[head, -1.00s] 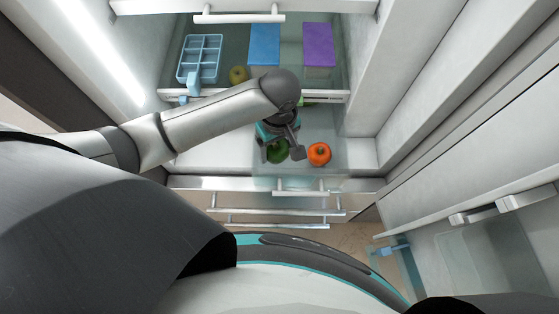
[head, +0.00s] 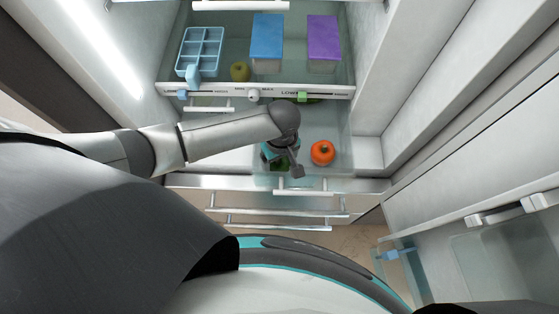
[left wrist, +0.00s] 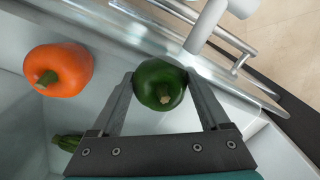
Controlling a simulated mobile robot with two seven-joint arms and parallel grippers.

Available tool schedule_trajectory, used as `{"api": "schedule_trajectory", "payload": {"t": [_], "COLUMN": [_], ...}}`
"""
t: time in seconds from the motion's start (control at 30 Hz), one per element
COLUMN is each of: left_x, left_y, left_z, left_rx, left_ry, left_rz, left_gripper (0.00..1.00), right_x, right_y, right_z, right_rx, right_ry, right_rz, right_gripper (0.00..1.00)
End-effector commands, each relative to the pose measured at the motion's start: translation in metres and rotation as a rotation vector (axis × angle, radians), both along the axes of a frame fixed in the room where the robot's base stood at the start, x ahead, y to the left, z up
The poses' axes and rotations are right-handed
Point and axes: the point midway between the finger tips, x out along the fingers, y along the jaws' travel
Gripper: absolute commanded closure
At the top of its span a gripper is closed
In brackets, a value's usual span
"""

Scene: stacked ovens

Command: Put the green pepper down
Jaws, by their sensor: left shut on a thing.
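My left gripper (head: 283,160) is shut on the green pepper (left wrist: 158,84), which sits between the two fingertips in the left wrist view. In the head view the green pepper (head: 280,164) is mostly hidden under the gripper. It is over the front part of a clear open drawer (head: 343,178), near the front wall. Whether the pepper touches the drawer floor I cannot tell. An orange-red pepper (head: 322,152) lies in this drawer to the right of the gripper; it also shows at left in the left wrist view (left wrist: 60,70). My right gripper is not in view.
A green vegetable (left wrist: 66,142) lies partly visible in the drawer. The drawer behind and above holds a blue ice tray (head: 200,52), a yellow-green apple (head: 240,71), a blue-lidded box (head: 267,40) and a purple-lidded box (head: 323,40). Refrigerator walls flank both sides.

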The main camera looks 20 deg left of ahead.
Motion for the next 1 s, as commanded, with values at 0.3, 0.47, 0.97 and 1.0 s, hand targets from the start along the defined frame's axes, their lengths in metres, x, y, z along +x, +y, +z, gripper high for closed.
{"api": "schedule_trajectory", "payload": {"t": [0.3, 0.47, 0.97, 1.0], "left_x": [0.0, 0.0, 0.002, 0.002], "left_y": [0.0, 0.0, -0.001, -0.002], "left_z": [-0.003, -0.003, 0.068, 0.077], "left_rx": [0.0, 0.0, -0.003, -0.003], "left_ry": [0.0, 0.0, -0.003, -0.002], "left_rz": [0.0, 0.0, 0.0, 0.0], "left_gripper": [0.0, 0.0, 0.0, 0.0], "right_x": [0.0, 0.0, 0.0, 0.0], "right_y": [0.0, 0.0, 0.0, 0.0], "right_z": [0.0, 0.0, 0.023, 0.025], "right_rx": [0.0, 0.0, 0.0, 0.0], "right_ry": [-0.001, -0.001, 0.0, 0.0], "right_rz": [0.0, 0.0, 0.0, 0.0], "right_gripper": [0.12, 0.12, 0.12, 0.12]}}
